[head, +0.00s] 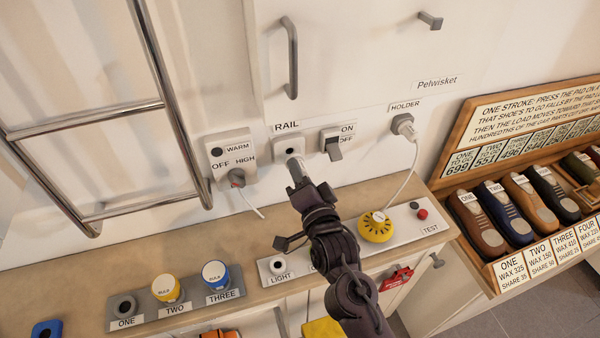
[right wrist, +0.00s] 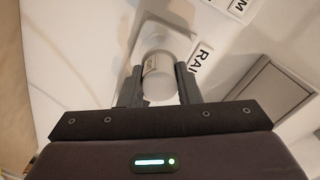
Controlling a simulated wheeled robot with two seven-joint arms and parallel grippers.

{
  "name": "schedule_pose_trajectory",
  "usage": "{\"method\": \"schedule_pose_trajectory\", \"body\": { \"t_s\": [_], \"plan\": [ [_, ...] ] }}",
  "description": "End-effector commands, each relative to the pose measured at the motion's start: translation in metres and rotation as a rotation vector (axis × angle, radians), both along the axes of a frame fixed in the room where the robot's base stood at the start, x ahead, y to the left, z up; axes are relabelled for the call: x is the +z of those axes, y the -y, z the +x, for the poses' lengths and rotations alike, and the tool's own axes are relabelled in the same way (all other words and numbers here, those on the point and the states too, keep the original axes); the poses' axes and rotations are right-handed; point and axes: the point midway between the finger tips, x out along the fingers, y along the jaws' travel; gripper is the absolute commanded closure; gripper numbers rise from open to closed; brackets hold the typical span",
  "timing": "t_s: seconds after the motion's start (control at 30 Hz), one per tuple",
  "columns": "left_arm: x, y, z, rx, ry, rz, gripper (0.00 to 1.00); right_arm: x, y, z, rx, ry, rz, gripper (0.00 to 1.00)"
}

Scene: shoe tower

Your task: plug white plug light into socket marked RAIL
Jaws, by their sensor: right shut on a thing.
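The socket plate marked RAIL (head: 289,149) is a white square on the wall with a dark round hole. My right gripper (head: 300,182) is just below it, shut on the plug light (head: 295,166), a short pale cylinder. In the right wrist view the white plug light (right wrist: 157,80) sits between my two fingers (right wrist: 160,88), its far end at or very near the socket plate (right wrist: 168,42). The hole still shows dark above the plug light in the head view. Whether they touch is not clear. My left gripper is not in view.
A WARM/OFF/HIGH plate (head: 231,157) with a corded grey plug is left, an ON/OFF switch (head: 335,143) right. A HOLDER socket (head: 403,125) has a corded plug. Metal rails (head: 165,85) stand left.

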Motion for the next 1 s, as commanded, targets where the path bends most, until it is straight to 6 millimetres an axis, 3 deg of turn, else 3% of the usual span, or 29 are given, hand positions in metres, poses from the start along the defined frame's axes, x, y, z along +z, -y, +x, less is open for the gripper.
{"method": "schedule_pose_trajectory", "body": {
  "t_s": [1.0],
  "plan": [
    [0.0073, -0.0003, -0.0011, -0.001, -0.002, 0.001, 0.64, 0.0016, 0.0000, 0.0000, 0.000, -0.002, 0.005, 0.86]
  ]
}}
